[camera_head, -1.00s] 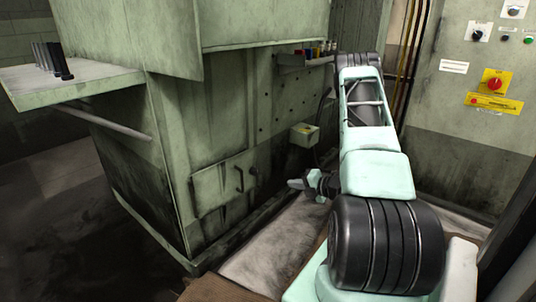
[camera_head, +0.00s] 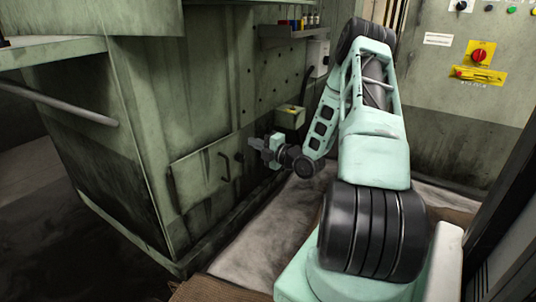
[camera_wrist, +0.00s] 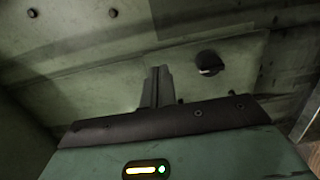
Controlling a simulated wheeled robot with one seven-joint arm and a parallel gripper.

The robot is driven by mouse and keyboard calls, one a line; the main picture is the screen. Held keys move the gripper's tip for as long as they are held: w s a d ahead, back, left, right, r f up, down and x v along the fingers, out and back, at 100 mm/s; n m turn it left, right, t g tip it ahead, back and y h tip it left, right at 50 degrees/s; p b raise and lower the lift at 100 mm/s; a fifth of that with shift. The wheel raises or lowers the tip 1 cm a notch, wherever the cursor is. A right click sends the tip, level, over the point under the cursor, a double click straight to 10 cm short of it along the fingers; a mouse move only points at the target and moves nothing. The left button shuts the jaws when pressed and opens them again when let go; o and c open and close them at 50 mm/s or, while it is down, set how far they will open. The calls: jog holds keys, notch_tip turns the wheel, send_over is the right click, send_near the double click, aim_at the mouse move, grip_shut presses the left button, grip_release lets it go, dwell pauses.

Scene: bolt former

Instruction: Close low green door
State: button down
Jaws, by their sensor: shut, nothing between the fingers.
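The low green door (camera_head: 200,182) is a scuffed panel low on the side of the green machine. It carries a dark bar handle (camera_head: 225,167) and a black knob (camera_head: 239,157). The door looks close to flush with the machine, but I cannot tell whether it is fully shut.
A small green box (camera_head: 290,116) is mounted on the machine above and right of my gripper. A shelf (camera_head: 290,31) with small coloured items is higher up. A control cabinet (camera_head: 450,110) stands at the right. The pale floor (camera_head: 262,240) before the door is clear.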

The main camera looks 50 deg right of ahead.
aim_at(240, 137)
jog(key=w+b, duration=0.1)
jog(key=w, duration=0.1)
jog(key=shift+w+f, duration=0.15)
jog(key=shift+w, duration=0.2)
jog(key=shift+w+r, duration=0.2)
jog(key=shift+w, duration=0.45)
jog(key=shift+w+d+n+y+b, duration=0.15)
jog(key=shift+w+n+y+b, duration=0.2)
jog(key=shift+w+y, duration=0.45)
jog(key=shift+w, duration=0.2)
jog(key=shift+s, duration=0.1)
